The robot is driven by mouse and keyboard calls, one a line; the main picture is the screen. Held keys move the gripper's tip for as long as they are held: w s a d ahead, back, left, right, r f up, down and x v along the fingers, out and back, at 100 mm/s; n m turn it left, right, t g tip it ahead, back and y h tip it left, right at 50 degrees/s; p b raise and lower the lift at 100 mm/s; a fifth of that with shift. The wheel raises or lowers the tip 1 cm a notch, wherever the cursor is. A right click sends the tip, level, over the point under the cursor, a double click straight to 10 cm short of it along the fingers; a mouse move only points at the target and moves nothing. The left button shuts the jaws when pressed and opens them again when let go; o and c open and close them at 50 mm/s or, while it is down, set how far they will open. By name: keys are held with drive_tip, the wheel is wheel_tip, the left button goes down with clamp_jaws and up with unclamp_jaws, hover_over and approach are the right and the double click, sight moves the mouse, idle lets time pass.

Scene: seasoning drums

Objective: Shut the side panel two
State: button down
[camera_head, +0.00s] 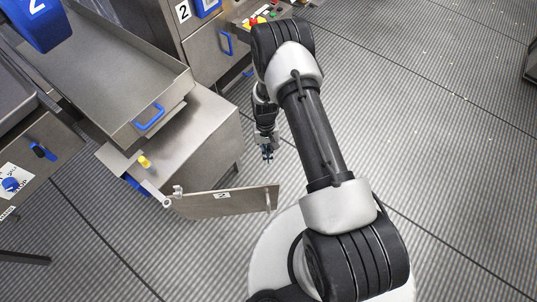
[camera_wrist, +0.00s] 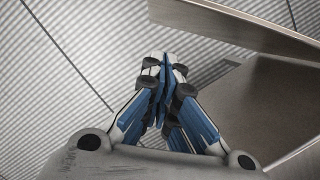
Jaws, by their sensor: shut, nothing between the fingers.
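Side panel two (camera_head: 222,203) is a flat metal door with a small "2" label. In the head view it stands open, swung out from the near end of a metal cabinet (camera_head: 205,140). Its hinge side is at the left, near a white bracket, and its free end points right, toward my base. My gripper (camera_head: 267,156) is beyond the panel's free end, to the right of the cabinet, pointing down. In the wrist view my gripper (camera_wrist: 163,75) has its blue-lined fingers together and empty. A metal panel edge (camera_wrist: 235,25) crosses the upper right there, apart from the fingers.
A metal tray (camera_head: 110,75) with a blue handle (camera_head: 149,117) sits above the cabinet. A yellow knob (camera_head: 145,161) is near the hinge. A control box with a blue button (camera_head: 12,184) stands at left. The ridged floor (camera_head: 440,130) at right is clear.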

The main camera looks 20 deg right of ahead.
drive_tip(key=s+a+f+b, duration=0.1)
drive_tip(key=s+f+b, duration=0.1)
drive_tip(key=s+f, duration=0.3)
drive_tip(key=shift+x, duration=0.8)
